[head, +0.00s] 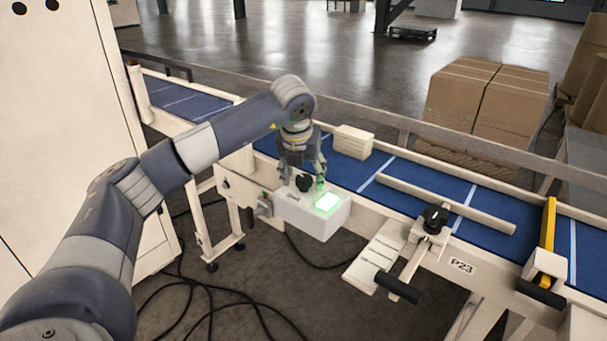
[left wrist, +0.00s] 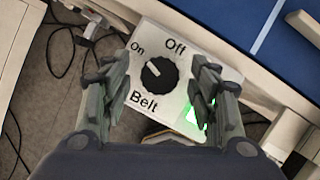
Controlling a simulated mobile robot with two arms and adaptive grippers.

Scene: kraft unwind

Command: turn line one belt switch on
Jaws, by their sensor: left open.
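The belt switch is a black round knob (head: 304,184) on top of a white control box (head: 292,205) at the side of the conveyor. In the left wrist view the knob (left wrist: 158,74) sits among the printed words On, Off and Belt. Its pale mark seems to point up and left, towards On. A green light (head: 327,202) on the box is lit. My left gripper (head: 304,170) is open, pointing down over the box. In the left wrist view its fingers (left wrist: 162,82) stand on either side of the knob, apart from it. My right gripper is out of view.
A blue conveyor belt (head: 400,181) runs behind the box, with a pale carton (head: 353,141) on it. A guide bracket with a black knob (head: 435,218) stands to the right. A white cabinet (head: 60,110) is at left. Black cables (head: 205,300) lie on the floor.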

